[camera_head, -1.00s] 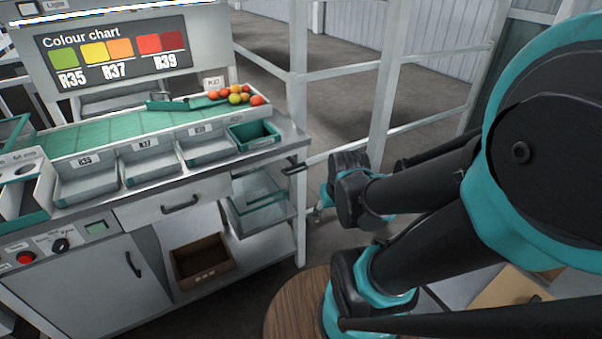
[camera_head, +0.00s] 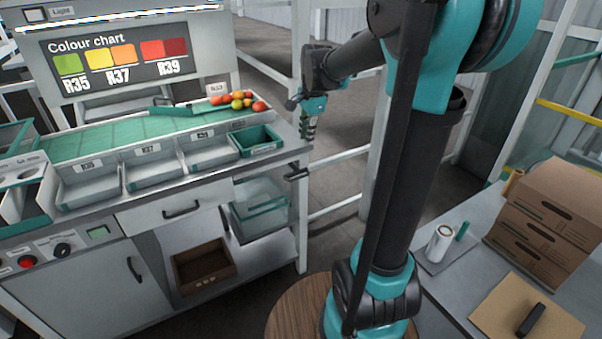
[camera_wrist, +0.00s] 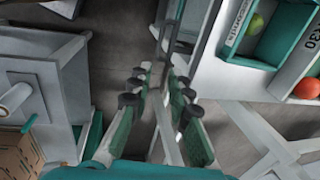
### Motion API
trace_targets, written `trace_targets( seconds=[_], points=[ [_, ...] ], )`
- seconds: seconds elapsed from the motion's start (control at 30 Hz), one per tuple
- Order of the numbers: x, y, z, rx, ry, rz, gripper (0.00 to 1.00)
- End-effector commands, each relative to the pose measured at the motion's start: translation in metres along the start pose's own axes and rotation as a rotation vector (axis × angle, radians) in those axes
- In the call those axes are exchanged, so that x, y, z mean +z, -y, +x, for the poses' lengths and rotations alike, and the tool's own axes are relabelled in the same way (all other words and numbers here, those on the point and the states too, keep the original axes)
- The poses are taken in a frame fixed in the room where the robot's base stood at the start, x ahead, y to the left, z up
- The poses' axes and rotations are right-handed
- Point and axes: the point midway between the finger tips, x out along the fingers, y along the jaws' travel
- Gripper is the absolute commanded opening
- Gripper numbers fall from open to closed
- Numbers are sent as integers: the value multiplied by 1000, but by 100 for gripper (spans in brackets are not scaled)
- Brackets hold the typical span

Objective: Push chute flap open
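I cannot tell for sure which part is the chute flap. A slim green flap-like piece (camera_head: 172,109) lies across the back of the sorting bench, just left of a heap of tomatoes (camera_head: 238,101). My gripper (camera_head: 309,135) hangs in the air off the bench's right end, fingers pointing down, right of the tomatoes and touching nothing that I can see. In the wrist view my gripper (camera_wrist: 160,78) has its two green-padded fingers apart, with nothing between them. There, a red tomato (camera_wrist: 309,88) shows at the right edge.
The bench front has grey bins (camera_head: 88,184) and a green bin (camera_head: 254,141). A white railing (camera_head: 345,154) stands behind my gripper. At the right, a table (camera_head: 430,289) holds stacked cardboard boxes (camera_head: 545,222) and a white roll (camera_head: 440,241).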

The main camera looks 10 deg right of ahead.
Motion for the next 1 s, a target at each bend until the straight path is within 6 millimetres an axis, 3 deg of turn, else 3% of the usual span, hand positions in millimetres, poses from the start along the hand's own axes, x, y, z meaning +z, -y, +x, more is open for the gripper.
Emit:
trace_targets(
  seconds=[0.17, 0.7, 1.0],
  points=[
    [0, 1, 17, 1, 1, 5, 19],
    [0, 0, 117, 0, 0, 4, 19],
    [0, 0, 160, 0, 0, 3, 19]
  ],
)
